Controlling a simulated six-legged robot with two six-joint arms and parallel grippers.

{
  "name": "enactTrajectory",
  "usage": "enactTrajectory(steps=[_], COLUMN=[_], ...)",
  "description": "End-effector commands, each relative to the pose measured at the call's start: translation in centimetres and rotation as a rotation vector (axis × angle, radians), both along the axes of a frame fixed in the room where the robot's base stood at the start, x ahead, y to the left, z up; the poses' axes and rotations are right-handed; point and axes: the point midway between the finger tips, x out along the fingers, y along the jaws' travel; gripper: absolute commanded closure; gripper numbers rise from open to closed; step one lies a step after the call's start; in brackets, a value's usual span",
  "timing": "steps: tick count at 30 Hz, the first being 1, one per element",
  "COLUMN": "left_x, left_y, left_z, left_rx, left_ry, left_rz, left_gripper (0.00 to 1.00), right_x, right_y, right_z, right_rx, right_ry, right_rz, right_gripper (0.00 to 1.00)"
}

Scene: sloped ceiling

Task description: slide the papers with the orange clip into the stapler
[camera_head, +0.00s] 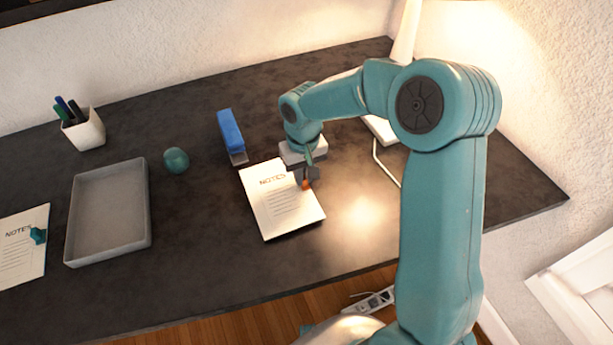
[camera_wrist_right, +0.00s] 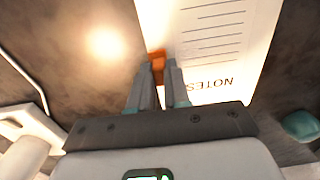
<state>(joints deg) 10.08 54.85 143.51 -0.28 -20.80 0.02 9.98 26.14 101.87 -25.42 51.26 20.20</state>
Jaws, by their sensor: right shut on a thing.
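The papers (camera_head: 280,212), headed NOTES, lie on the dark desk in the middle of the head view, and they also show in the right wrist view (camera_wrist_right: 215,40). The orange clip (camera_head: 305,184) sits on their right edge; it shows between my fingertips in the right wrist view (camera_wrist_right: 156,60). My right gripper (camera_head: 306,178) is shut on the orange clip. The blue stapler (camera_head: 230,132) stands behind the papers and a little left, apart from them, its metal end facing the papers. My left gripper is not in view.
A grey tray (camera_head: 112,256), a green ball (camera_head: 175,160) and a white pen cup (camera_head: 84,131) are to the left. Other NOTES papers with a teal clip (camera_head: 38,235) lie at the far left. A lamp (camera_head: 407,32) stands at the back right.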

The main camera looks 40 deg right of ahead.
Motion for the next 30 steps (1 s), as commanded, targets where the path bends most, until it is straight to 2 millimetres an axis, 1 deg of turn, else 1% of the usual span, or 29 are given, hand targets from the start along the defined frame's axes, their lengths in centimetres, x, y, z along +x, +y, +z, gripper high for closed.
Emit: enactTrajectory(steps=[30], left_x=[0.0], left_y=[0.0], left_z=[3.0], left_rx=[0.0], left_ry=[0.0], left_rz=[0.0], left_gripper=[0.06], right_x=[6.6], right_y=[-1.7], right_z=[0.1], right_rx=[0.0], right_ry=[-0.001], right_rz=[0.0], right_gripper=[1.0])
